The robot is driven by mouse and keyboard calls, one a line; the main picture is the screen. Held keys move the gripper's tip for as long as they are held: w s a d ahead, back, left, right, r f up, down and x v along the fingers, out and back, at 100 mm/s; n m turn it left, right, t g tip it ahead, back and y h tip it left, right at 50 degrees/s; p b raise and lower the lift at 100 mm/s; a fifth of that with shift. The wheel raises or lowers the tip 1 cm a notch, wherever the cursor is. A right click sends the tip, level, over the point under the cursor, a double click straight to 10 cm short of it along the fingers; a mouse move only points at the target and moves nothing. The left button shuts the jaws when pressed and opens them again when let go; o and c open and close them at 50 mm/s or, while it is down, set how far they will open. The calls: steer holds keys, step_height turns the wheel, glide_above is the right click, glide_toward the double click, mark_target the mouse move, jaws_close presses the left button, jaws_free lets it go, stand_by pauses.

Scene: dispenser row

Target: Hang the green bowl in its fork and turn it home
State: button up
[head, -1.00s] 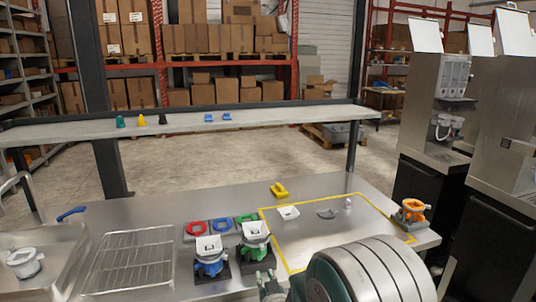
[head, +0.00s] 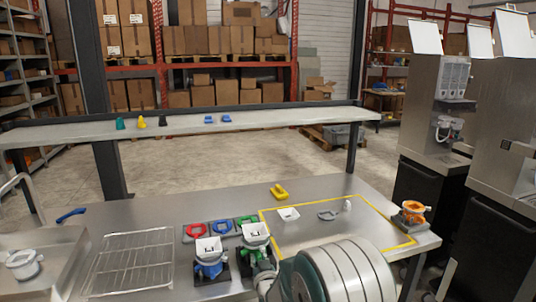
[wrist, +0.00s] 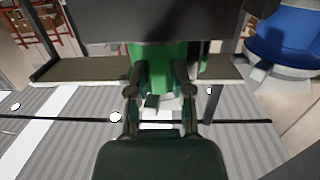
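A green unit with a white top (head: 256,234) stands upright on a dark base beside the tray of coloured rings. I cannot tell which part of it is the bowl. My gripper (head: 262,274) is low in front of it, partly hidden by my arm. In the wrist view, my gripper's two fingers (wrist: 164,76) stand apart, with a green body (wrist: 172,58) at and beyond their tips. Whether they press on it cannot be seen. A similar blue unit (head: 209,262) stands close on the left and shows at the upper right of the wrist view (wrist: 285,38). The fork is not clearly distinguishable.
Red (head: 195,231), blue (head: 221,227) and green (head: 246,221) rings lie behind the units. A wire rack (head: 130,262) is to the left. A yellow-outlined area (head: 300,245) holds small white and grey parts. An orange unit (head: 412,212) stands at the right edge.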

mark_target(257, 240)
steer(key=shift+c, duration=0.3)
jaws_close()
steer(key=shift+r, duration=2.5)
steer(key=shift+s, duration=0.1)
